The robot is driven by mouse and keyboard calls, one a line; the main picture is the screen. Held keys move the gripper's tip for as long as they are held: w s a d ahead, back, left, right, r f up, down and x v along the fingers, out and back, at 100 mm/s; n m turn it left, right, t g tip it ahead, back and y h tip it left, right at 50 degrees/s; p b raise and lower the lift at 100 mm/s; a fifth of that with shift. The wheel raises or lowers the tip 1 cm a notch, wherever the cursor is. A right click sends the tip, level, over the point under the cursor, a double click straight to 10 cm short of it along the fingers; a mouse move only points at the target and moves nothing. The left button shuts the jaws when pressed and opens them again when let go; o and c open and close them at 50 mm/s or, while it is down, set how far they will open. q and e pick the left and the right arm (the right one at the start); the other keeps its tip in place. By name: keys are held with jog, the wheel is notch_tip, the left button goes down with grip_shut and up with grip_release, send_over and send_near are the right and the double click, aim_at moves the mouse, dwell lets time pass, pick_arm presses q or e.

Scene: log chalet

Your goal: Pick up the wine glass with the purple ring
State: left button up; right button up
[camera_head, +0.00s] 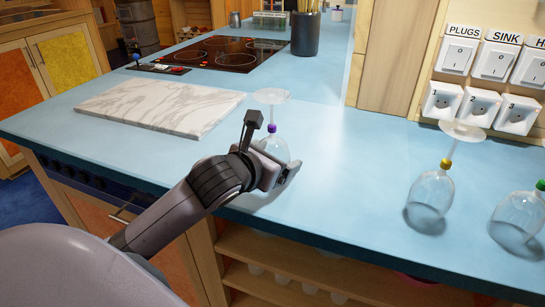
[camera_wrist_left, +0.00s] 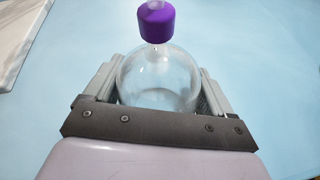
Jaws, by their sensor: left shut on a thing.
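The wine glass with the purple ring (camera_head: 272,129) is upside down at the blue counter, its bowl low and its foot up. My left gripper (camera_head: 285,172) is shut on its bowl from the near side. In the left wrist view the glass bowl (camera_wrist_left: 160,80) sits between the two fingers of the left gripper (camera_wrist_left: 160,85), with the purple ring (camera_wrist_left: 156,20) on the stem beyond. The gripper partly hides the bowl's lower edge, so I cannot tell whether it touches the counter. My right gripper is not in view.
An upside-down glass with a yellow ring (camera_head: 432,192) and one with a green ring (camera_head: 521,212) stand to the right on the counter (camera_head: 350,180). A marble board (camera_head: 160,107) lies left, with a cooktop (camera_head: 225,54) and a dark utensil pot (camera_head: 305,35) behind.

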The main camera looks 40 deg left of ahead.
aim_at(275, 93)
pick_arm(q)
jog(key=shift+r, duration=0.1)
notch_tip(275, 93, up, 18)
jog(key=p, duration=0.5)
jog(key=shift+r, duration=0.9)
jog(key=shift+f, duration=0.1)
